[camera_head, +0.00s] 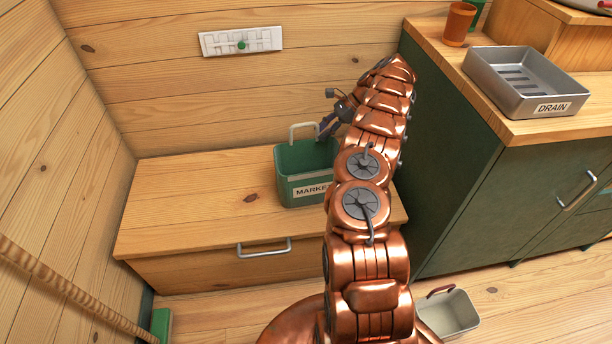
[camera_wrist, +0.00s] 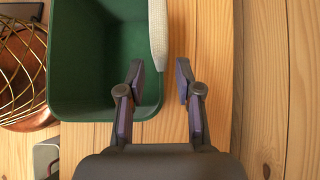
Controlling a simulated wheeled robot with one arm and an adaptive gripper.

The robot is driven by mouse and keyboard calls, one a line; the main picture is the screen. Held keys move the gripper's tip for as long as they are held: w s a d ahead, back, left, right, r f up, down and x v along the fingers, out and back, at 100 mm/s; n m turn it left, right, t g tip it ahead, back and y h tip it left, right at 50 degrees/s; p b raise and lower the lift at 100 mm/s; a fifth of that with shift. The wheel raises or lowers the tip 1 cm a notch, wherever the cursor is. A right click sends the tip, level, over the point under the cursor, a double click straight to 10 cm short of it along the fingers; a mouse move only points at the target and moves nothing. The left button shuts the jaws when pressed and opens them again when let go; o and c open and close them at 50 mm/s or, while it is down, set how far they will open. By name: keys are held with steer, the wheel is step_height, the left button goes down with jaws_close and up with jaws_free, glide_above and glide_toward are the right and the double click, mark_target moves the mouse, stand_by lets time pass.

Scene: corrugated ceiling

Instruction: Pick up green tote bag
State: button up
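The green tote bag (camera_head: 306,163), labelled "MARKET", stands upright on the wooden drawer bench (camera_head: 180,197). A pale handle (camera_head: 303,127) rises above its rim. In the wrist view the tote (camera_wrist: 100,105) opens toward the camera, and its pale handle (camera_wrist: 158,35) runs along its right side. My gripper (camera_wrist: 160,78) is open. Its left finger overlaps the tote's opening and its right finger is outside the right wall. The handle lies ahead, in line with the gap between the fingertips; nothing is held. In the head view my gripper (camera_head: 328,125) is beside the handle, partly hidden by my arm.
A green cabinet (camera_head: 455,165) stands close on the right, with a grey "DRAIN" tray (camera_head: 528,83) and an orange cup (camera_head: 459,24) on top. A pale bin (camera_head: 450,314) is on the floor. The bench's left part is clear.

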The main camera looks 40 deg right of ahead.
mark_target(315, 138)
steer(key=shift+x, duration=3.15)
steer(key=shift+w+d, duration=0.1)
steer(key=shift+d, duration=0.05)
steer(key=shift+c, duration=0.2)
jaws_close()
